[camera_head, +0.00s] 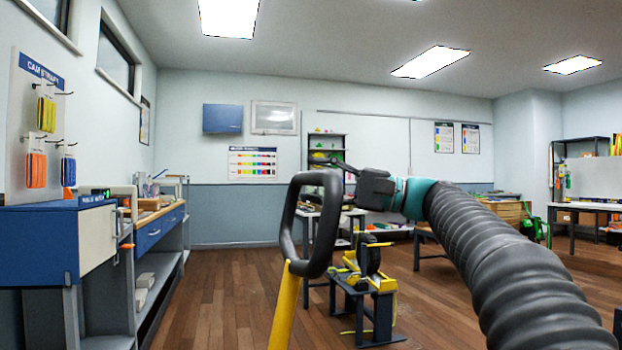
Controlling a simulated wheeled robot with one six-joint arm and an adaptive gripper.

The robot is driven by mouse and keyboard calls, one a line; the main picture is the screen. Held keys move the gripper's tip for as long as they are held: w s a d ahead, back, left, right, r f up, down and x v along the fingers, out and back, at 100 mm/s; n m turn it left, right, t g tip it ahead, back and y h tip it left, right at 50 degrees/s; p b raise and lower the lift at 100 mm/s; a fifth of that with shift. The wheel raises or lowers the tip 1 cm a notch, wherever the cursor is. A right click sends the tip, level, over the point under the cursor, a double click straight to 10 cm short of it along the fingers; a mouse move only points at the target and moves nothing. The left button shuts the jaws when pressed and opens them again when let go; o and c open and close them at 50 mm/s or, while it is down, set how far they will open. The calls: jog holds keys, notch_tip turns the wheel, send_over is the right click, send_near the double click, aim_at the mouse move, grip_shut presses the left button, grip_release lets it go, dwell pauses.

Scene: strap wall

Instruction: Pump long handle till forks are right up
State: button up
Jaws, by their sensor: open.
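A long handle stands in the middle of the head view, with a yellow shaft (284,308) and a dark loop grip (287,226) at its top. The shaft leans slightly to the right going up. My gripper (335,162) is open, at the end of my arm reaching in from the right. Its fingers point left and overlap the upper right part of the loop in the picture. I cannot tell whether they touch it. Nothing shows held in the jaws. The forks and the foot of the handle are out of view.
A blue-and-grey bench (42,241) runs along the left wall under a strap display board (30,128). A small black-and-yellow stand (372,290) is on the floor behind the handle. Bare wooden floor (215,290) lies between the bench and the handle.

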jog(key=shift+a+r, duration=0.1)
jog(key=shift+a, duration=0.5)
grip_shut()
jog(key=shift+w, duration=0.1)
